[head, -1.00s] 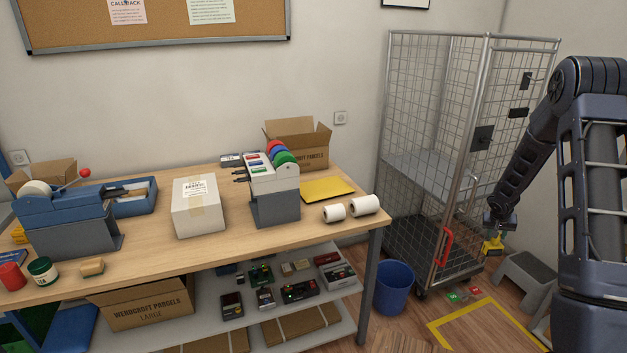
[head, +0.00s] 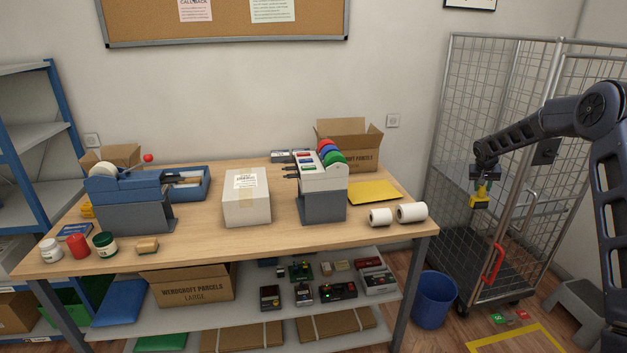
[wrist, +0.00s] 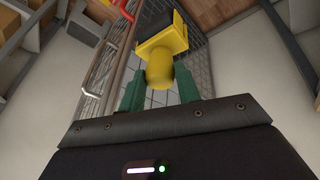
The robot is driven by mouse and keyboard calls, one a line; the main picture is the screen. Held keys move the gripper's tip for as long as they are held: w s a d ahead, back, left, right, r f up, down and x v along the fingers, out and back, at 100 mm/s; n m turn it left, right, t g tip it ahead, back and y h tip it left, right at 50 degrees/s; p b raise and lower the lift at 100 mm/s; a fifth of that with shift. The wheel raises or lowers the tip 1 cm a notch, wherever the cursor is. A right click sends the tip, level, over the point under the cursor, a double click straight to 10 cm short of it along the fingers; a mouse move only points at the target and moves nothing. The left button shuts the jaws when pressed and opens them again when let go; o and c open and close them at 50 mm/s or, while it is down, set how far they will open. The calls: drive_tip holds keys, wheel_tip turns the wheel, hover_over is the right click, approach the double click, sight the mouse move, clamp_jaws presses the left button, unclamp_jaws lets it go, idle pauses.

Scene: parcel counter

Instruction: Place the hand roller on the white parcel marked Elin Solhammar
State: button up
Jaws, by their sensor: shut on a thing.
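My gripper (head: 484,186) is at the right of the head view, raised in front of the roll cage. It is shut on a yellow thing that looks like the hand roller (head: 480,201). In the wrist view the hand roller (wrist: 160,66) has a yellow body and a dark part, and sits between the green fingers (wrist: 160,95). The white parcel (head: 247,206) lies on the table, with a label on top and a tan tape strip. The name on the label is too small to read. My gripper is well to the right of the parcel, apart from it.
A grey dispenser with coloured rolls (head: 322,190) stands just right of the parcel, a blue tape dispenser (head: 125,195) to its left. White paper rolls (head: 411,212), a yellow envelope (head: 374,192) and an open carton (head: 349,147) are at the table's right. The roll cage (head: 480,110) stands beyond.

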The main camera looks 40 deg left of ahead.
drive_tip(key=s+a+r+n, duration=0.1)
drive_tip(key=s+a+r, duration=0.1)
drive_tip(key=a+r, duration=0.8)
drive_tip(key=s+a+r+n, duration=0.1)
drive_tip(key=s+a+r, duration=0.15)
drive_tip(key=a, duration=1.45)
drive_tip(key=s+a+r+n+y, duration=0.1)
drive_tip(key=s+a+r, duration=0.65)
drive_tip(key=a, duration=0.25)
drive_tip(key=s+a+r+n+y, duration=0.1)
drive_tip(key=s+a+r, duration=0.6)
drive_tip(key=s+a, duration=0.25)
drive_tip(key=s+a+n+y, duration=0.2)
drive_tip(key=s+a+n, duration=0.2)
drive_tip(key=s+a, duration=1.1)
drive_tip(key=s+a+f+n+g+y, duration=0.1)
drive_tip(key=s+a+f+n, duration=0.2)
drive_tip(key=s, duration=0.5)
drive_tip(key=s+a+f+n+g, duration=0.1)
drive_tip(key=s+a+f+n, duration=0.1)
drive_tip(key=s+a, duration=0.4)
drive_tip(key=s+a+f+n+g+y, duration=0.1)
drive_tip(key=s+a+f+n, duration=0.15)
drive_tip(key=s, duration=0.65)
wheel_tip(320, 180, down, 8)
drive_tip(key=shift+w, duration=0.15)
drive_tip(key=shift+d+f+m, duration=0.15)
drive_tip(key=shift+f+m, duration=0.1)
drive_tip(key=shift+f, duration=0.1)
